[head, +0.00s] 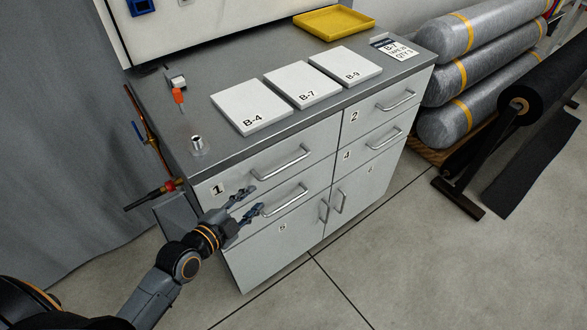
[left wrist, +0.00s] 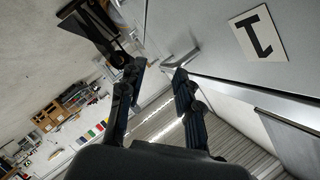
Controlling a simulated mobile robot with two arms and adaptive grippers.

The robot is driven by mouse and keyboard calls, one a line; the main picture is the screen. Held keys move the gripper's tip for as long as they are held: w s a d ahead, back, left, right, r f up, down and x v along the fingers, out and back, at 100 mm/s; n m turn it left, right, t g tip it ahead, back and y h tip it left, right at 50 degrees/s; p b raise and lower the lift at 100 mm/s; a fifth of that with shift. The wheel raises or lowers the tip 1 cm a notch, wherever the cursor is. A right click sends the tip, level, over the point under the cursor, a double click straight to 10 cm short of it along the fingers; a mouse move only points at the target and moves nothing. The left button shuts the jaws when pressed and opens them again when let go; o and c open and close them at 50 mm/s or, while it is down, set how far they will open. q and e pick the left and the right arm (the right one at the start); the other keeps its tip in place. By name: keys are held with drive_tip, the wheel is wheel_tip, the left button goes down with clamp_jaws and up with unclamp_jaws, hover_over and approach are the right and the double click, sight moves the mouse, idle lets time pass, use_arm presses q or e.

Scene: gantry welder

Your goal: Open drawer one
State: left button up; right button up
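Drawer one (head: 250,172) is the top left drawer of the grey cabinet, marked with a black "1" on a white label. It looks shut. Its bar handle (head: 281,162) is bare and untouched. My left gripper (head: 254,200) is open and empty in front of the cabinet, below and left of that handle, close to the handle of the drawer below (head: 284,202). In the left wrist view, its two fingers (left wrist: 159,69) are spread apart, and the "1" label (left wrist: 257,33) shows at the upper right. My right gripper is not in view.
On the worktop (head: 232,88) lie white plates B-4 (head: 250,112), B-7 (head: 303,84) and B-9 (head: 345,66), and a yellow tray (head: 330,22). A torch (head: 150,196) hangs at the cabinet's left side. Gas cylinders (head: 470,75) lie stacked at right. The front floor is clear.

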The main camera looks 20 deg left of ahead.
sight(283, 169)
use_arm(q)
drive_tip(key=shift+m+t+h, duration=0.3)
drive_tip(key=shift+m, duration=0.3)
drive_tip(key=w+d, duration=0.1)
drive_tip(key=w, duration=0.3)
drive_tip(key=w+d+p, duration=0.1)
drive_tip(key=w+d, duration=0.1)
drive_tip(key=w, duration=0.2)
drive_tip(key=w+d, duration=0.2)
drive_tip(key=w, duration=0.2)
drive_tip(key=shift+w+d+r, duration=0.25)
drive_tip(key=shift+w, duration=0.15)
clamp_jaws()
